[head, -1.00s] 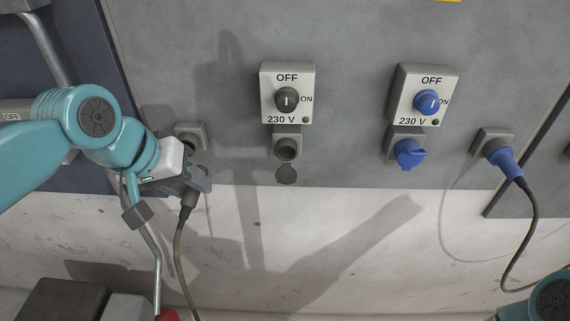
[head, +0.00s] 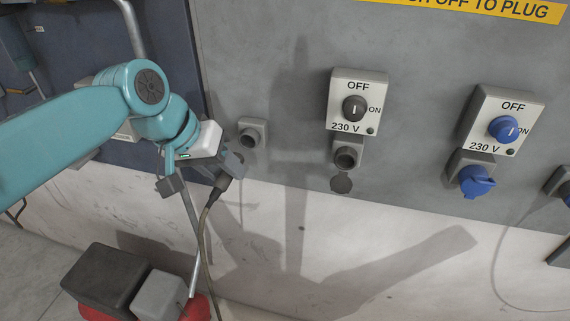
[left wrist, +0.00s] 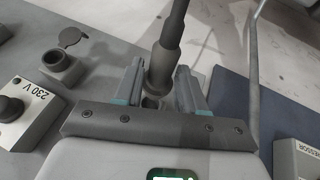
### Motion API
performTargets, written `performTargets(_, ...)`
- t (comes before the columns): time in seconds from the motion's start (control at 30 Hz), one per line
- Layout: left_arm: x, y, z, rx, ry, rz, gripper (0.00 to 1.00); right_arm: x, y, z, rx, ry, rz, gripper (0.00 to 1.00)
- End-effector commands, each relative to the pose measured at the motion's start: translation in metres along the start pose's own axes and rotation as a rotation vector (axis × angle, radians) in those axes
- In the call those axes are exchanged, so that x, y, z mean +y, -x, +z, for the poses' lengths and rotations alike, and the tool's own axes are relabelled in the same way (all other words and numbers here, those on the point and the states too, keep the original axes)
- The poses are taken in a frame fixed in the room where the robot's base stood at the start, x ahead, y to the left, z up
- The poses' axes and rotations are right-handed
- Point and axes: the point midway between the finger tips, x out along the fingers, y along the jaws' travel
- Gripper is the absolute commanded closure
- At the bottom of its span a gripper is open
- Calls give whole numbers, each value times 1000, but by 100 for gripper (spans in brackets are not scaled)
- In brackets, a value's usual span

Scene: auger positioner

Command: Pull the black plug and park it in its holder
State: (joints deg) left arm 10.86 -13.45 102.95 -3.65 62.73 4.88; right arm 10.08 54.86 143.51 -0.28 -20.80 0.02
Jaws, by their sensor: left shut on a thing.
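My left gripper (head: 229,168) is shut on the black plug (head: 222,181), whose dark cable hangs down below it. In the left wrist view the plug (left wrist: 162,66) is between the two fingers. A grey round holder (head: 252,133) on the panel is just up and right of the gripper; it looks empty. The black-knob 230 V socket (head: 347,154) is open, its round lid (head: 341,184) hanging down. The socket and lid also show in the left wrist view (left wrist: 58,64). The plug is apart from this socket. My right gripper is out of view.
The black switch knob (head: 355,108) has its mark upright, towards OFF. A blue switch (head: 504,129) and blue-capped socket (head: 475,181) are to the right. A metal pipe (head: 132,30) runs behind my left arm. Dark and grey boxes (head: 103,280) stand at lower left.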

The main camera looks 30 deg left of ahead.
Motion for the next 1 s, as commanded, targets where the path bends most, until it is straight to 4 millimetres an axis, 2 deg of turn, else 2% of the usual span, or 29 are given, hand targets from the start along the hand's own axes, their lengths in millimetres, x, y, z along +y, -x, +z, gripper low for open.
performTargets(0.4, 1, -12, -33, -1, 2, 2, 97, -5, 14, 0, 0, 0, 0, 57)
performTargets(1.0, 0, -16, -38, 0, 2, 2, 97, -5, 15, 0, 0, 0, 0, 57)
